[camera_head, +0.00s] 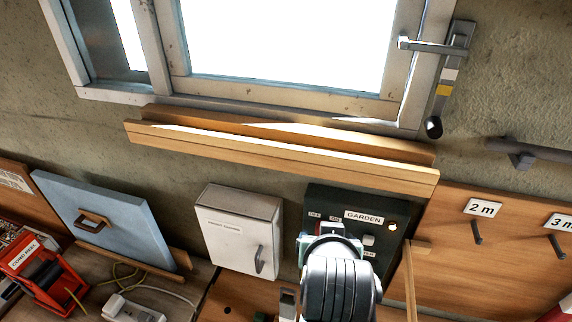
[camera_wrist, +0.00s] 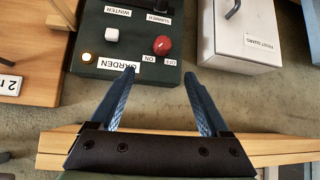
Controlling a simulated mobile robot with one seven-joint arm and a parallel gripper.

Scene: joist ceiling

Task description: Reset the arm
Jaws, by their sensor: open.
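My gripper (camera_wrist: 164,100) shows in the wrist view with its two blue fingers apart and nothing between them. The fingers point at the wall near the dark green GARDEN control panel (camera_wrist: 90,65); I cannot tell whether the left fingertip touches it. My fingers are hidden there.
A wooden ledge (camera_head: 290,160) runs under the window (camera_head: 290,45). A white cabinet (camera_head: 235,228) is left of the panel. A pegboard with hooks (camera_head: 500,265) is on the right. A blue board (camera_head: 105,220) and a red cord reel (camera_head: 42,270) stand at left.

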